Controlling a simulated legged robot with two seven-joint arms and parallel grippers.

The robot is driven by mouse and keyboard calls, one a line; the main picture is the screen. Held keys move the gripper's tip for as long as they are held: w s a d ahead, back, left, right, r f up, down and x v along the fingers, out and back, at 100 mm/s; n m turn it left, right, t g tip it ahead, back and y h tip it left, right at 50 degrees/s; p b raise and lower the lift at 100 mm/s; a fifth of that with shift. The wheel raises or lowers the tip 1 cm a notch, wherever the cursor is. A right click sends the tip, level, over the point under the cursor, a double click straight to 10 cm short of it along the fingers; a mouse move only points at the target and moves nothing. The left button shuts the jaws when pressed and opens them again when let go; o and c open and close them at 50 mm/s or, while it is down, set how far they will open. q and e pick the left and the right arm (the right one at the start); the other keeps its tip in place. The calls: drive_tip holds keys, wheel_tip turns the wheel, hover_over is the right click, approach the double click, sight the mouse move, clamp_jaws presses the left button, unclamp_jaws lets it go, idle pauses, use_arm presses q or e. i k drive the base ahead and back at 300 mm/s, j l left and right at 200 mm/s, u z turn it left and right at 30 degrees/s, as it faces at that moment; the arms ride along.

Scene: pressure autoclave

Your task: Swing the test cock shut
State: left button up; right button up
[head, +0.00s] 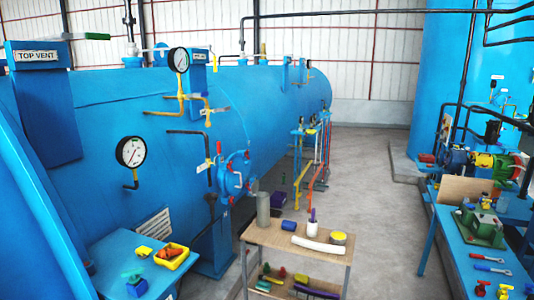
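A large blue horizontal autoclave vessel (285,100) fills the left and middle of the head view. A pressure gauge (179,60) sits high on it, with yellow pipework (181,98) below. A small yellow valve fitting (206,108) with a pale tag is to the right of that pipework. A second gauge (131,152) is lower left. I cannot tell which small fitting is the test cock, or whether it is open. A lever with a green grip (90,36) projects near the TOP VENT sign (38,56). Neither of my grippers is in view.
A wooden-topped cart (275,238) with bottles and other items stands at front centre. A blue table (110,265) with a yellow tray (171,258) is front left. A blue workbench (455,245) with tools is at right. Open concrete floor (375,215) lies between cart and workbench.

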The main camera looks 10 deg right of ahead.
sight(218, 144)
drive_tip(key=i+l+u, duration=0.4)
drive_tip(key=i+l, duration=1.9)
